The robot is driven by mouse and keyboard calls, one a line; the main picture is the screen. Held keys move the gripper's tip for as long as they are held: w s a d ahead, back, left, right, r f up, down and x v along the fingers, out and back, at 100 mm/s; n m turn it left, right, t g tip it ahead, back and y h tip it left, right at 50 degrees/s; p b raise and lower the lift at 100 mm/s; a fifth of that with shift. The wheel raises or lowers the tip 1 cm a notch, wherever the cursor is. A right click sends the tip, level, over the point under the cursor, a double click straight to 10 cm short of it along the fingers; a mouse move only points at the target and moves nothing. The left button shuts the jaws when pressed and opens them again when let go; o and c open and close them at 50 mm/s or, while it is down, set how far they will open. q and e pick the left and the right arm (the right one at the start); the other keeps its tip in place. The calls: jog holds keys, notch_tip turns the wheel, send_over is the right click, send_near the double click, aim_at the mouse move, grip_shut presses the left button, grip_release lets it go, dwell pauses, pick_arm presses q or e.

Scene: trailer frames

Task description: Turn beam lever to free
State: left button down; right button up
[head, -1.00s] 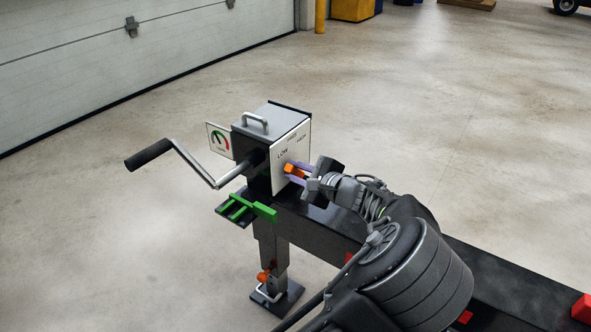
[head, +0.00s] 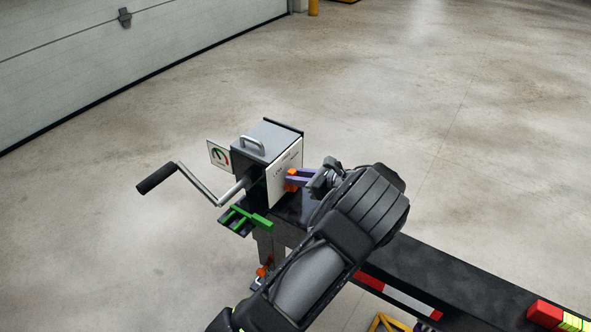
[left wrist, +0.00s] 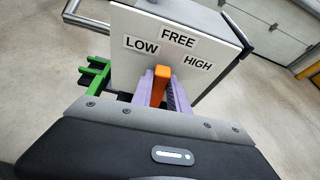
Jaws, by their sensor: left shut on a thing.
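The orange beam lever (head: 292,172) is on the white front panel (head: 284,176) of a grey and black winch box. In the left wrist view, the lever (left wrist: 160,86) stands nearly upright between my purple fingers, below the labels LOW, FREE and HIGH. Its upper end lies under the space between LOW and FREE; I cannot tell which setting it is in. My left gripper (head: 293,180) is shut on the lever, and its fingers hide the lever's base. My right gripper is not in view.
A crank (head: 184,180) with a black handle sticks out left of the box, beside a gauge plate (head: 219,155). A green bracket (head: 245,217) is below. The dark trailer beam (head: 460,280) runs to the lower right. The floor beyond is clear.

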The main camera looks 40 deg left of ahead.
pick_arm(q)
jog(key=shift+w+m+p, duration=0.2)
jog(key=shift+m+p, duration=0.1)
jog(key=c, duration=1.3)
grip_release()
jog(key=v, duration=0.7)
jog(key=shift+w+d+r, duration=0.15)
jog(key=shift+w+d, duration=0.05)
jog(key=shift+d, duration=0.2)
